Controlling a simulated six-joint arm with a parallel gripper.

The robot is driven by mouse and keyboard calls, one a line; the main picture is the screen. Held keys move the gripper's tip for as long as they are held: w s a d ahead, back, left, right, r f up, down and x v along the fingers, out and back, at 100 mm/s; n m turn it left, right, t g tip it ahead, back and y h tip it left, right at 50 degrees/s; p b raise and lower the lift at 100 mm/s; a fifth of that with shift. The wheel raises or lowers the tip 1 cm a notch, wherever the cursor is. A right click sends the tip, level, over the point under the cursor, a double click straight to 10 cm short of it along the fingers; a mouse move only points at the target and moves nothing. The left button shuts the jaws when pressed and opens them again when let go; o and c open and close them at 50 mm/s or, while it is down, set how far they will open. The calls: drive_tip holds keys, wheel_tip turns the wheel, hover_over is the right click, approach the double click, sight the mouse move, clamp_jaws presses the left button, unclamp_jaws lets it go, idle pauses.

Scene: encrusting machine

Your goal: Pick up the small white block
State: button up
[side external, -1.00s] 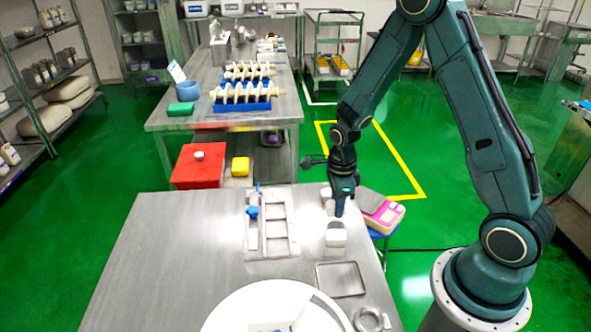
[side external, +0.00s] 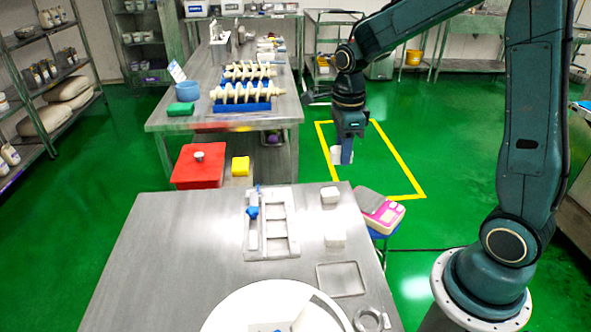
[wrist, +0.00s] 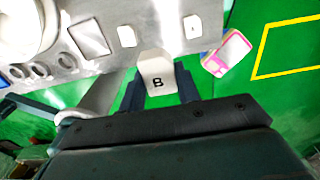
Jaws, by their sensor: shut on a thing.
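My gripper (side external: 344,152) is raised well above the right side of the steel table (side external: 180,250). It is shut on a white block (side external: 335,154). In the wrist view the held block (wrist: 157,68) shows a black letter B and sits between the two fingers (wrist: 160,90). Two other white blocks rest on the table: one near its far right edge (side external: 330,195), one nearer the camera (side external: 335,239). Both also show in the wrist view, one at right (wrist: 193,27) and one at left (wrist: 127,36). The fingers partly cover the held block in the side view.
A pink and white scale (side external: 382,213) stands just off the table's right edge. A metal tray with slots (side external: 250,240) lies left of the blocks. A square metal frame (side external: 341,279), a metal ring (side external: 370,320) and a large white round part (side external: 240,312) are at the front.

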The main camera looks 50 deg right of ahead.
drive_tip(key=shift+r, duration=0.45)
drive_tip(key=shift+f, duration=0.1)
drive_tip(key=w+a+f, duration=0.6)
hover_over(278, 227)
wheel_tip(278, 227, down, 6)
drive_tip(key=shift+f, duration=0.15)
drive_tip(key=shift+f, duration=0.15)
drive_tip(key=shift+f, duration=2.05)
drive_tip(key=shift+f, duration=1.3)
idle(1.4)
